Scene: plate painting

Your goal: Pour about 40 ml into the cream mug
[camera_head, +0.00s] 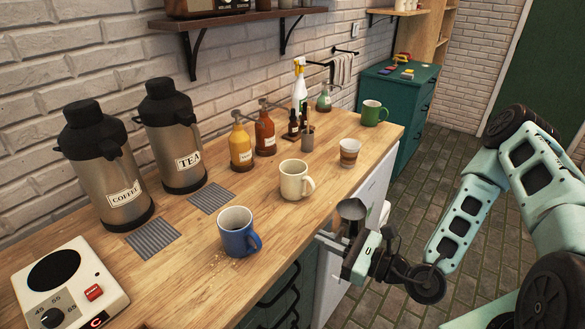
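The cream mug (293,181) stands upright on the wooden counter, its handle towards the right. Its inside looks pale, and I cannot see any liquid in it. My gripper (345,240) is off the counter's front edge, to the right of and below the cream mug in the picture. A grey metal cup (351,209), wide at the top and narrowing downward, stands upright at my fingertips. My gripper appears shut on its lower part, though the fingers are partly hidden. I cannot see what the metal cup holds.
A blue mug (238,233) stands nearer, and a striped cup (349,152) and green mug (372,113) farther along. COFFEE (108,170) and TEA (176,140) flasks, yellow (240,147) and amber (265,134) pump bottles line the back. A hot plate (70,290) is at front left.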

